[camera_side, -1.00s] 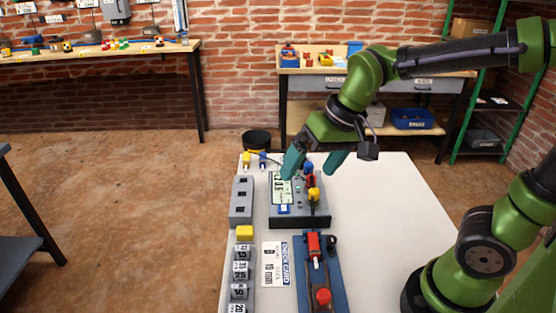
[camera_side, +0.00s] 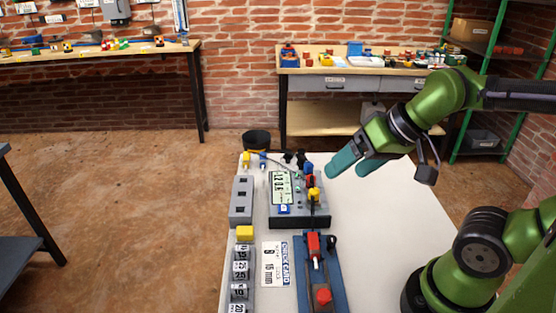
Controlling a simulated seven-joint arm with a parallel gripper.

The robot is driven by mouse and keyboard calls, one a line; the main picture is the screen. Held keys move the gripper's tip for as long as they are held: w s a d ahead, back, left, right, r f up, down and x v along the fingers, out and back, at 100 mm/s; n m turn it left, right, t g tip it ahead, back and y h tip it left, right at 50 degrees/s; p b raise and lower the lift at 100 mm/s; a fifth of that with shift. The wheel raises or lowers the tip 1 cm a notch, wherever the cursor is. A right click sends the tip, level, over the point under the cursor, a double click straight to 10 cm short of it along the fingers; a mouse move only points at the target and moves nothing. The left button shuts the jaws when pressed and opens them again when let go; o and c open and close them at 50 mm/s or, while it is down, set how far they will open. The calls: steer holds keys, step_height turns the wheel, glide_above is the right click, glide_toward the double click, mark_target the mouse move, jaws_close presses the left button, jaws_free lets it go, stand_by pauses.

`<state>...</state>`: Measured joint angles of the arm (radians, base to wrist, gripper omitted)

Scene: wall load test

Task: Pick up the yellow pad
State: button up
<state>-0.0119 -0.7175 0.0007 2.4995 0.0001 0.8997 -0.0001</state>
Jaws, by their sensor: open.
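The yellow pad (camera_side: 245,233) is a small yellow block near the left edge of the white table (camera_side: 390,215). It sits between the grey three-slot block (camera_side: 242,200) and a row of grey numbered weights (camera_side: 240,270). My gripper (camera_side: 346,169) has teal fingers and is above the table, to the right of the grey meter box and well up and right of the pad. Its fingers are apart, with nothing seen between them.
The grey meter box (camera_side: 300,213) with a lit display and coloured plugs stands beside the slotted block. A white check card (camera_side: 274,264) and a blue fixture with red parts (camera_side: 319,275) lie in front. The table's right side is clear.

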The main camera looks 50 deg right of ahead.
steer(key=w+a+f+n+g, duration=0.2)
steer(key=w+a+n, duration=0.1)
steer(key=w, duration=0.3)
steer(key=n+g+h, duration=0.2)
steer(key=n+g, duration=0.3)
steer(key=n, duration=2.3)
glide_above(244, 229)
step_height(244, 229, down, 5)
step_height(244, 229, down, 11)
steer(key=shift+w+f, duration=0.1)
steer(key=shift+f, duration=0.1)
steer(key=f, duration=0.5)
steer(key=shift+s, duration=0.2)
